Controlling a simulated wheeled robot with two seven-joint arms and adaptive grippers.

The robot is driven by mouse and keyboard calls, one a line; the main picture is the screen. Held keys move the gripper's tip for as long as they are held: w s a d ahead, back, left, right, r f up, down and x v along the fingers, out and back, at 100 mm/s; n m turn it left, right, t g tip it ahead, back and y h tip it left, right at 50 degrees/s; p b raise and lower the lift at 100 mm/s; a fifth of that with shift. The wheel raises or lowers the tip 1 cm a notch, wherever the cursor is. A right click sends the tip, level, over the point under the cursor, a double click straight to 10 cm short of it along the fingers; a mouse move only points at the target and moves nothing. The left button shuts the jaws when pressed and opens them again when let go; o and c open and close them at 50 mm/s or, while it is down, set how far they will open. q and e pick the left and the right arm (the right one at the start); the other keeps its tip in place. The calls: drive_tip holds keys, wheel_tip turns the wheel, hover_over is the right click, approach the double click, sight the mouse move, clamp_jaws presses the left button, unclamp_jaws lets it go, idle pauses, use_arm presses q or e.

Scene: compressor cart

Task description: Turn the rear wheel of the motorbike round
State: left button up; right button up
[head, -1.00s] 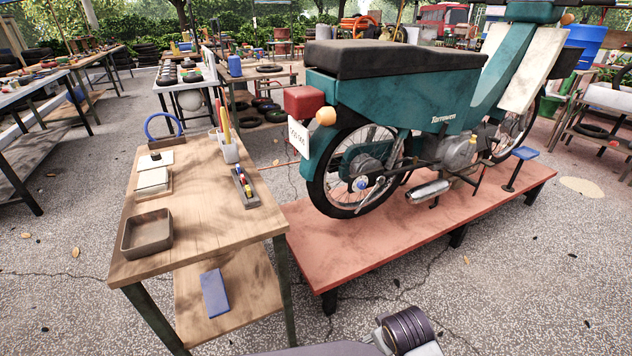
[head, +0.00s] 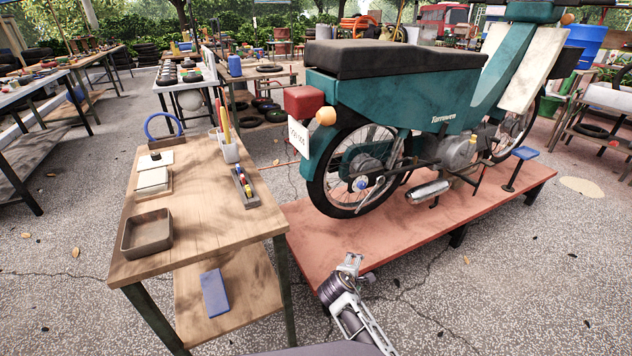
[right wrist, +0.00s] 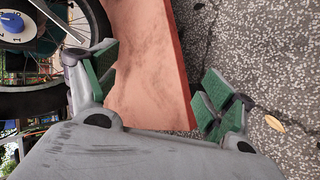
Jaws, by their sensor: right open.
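The teal motorbike (head: 395,105) stands upright on a low red platform (head: 420,225). Its rear wheel (head: 330,204) has a black tyre, silver spokes and a blue-capped hub; the mudguard and side panel hide its upper part. My right gripper (head: 351,262) is in front of the platform's near edge, below the wheel in the picture and apart from it. In the right wrist view its green-padded fingers (right wrist: 160,84) are spread and empty, with the platform seen between them. The rear wheel's tyre (right wrist: 97,18) shows there at the upper left. My left gripper is not in view.
A wooden workbench (head: 210,215) stands left of the platform, holding a tray (head: 147,234), a cup of tools (head: 229,152) and a narrow box (head: 245,188). Open ground lies in front of the platform.

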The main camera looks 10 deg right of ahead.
drive_tip(key=w+a+r+n+t, duration=0.3)
drive_tip(key=w+n, duration=0.3)
drive_tip(key=w, duration=0.2)
drive_tip(key=w+a+r+n+t, duration=0.3)
drive_tip(key=w+a+r+n, duration=0.1)
drive_tip(key=w+n, duration=0.3)
drive_tip(key=w+a+r+n+t, duration=0.3)
drive_tip(key=w+r+n, duration=0.3)
drive_tip(key=w, duration=0.3)
drive_tip(key=shift+w+a+n+y, duration=0.15)
drive_tip(key=shift+a+n+y, duration=0.25)
drive_tip(key=shift+a+n, duration=0.15)
